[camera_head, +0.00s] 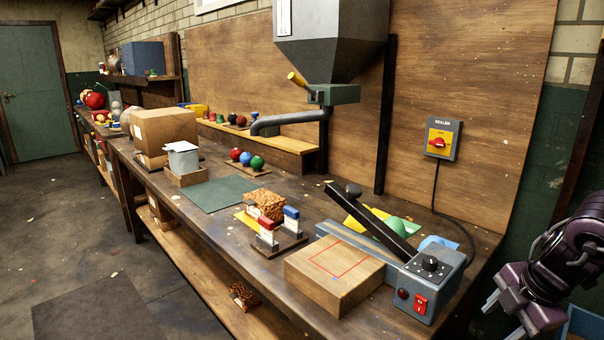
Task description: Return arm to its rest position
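My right arm comes in at the right edge. Its gripper (504,317) hangs in the lower right corner, beside the front right end of the workbench (215,232). Its two pale fingertips point down and left, stand apart, and show nothing between them. The lower finger is partly cut off by the frame's bottom edge. My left arm and gripper are not in view.
A grey sealer (430,284) with a raised black arm and a wooden block (335,272) stand nearest the gripper. A hopper (332,40) with a pipe hangs over the bench. Cardboard box (165,130) sits farther left. Open floor (60,235) lies left.

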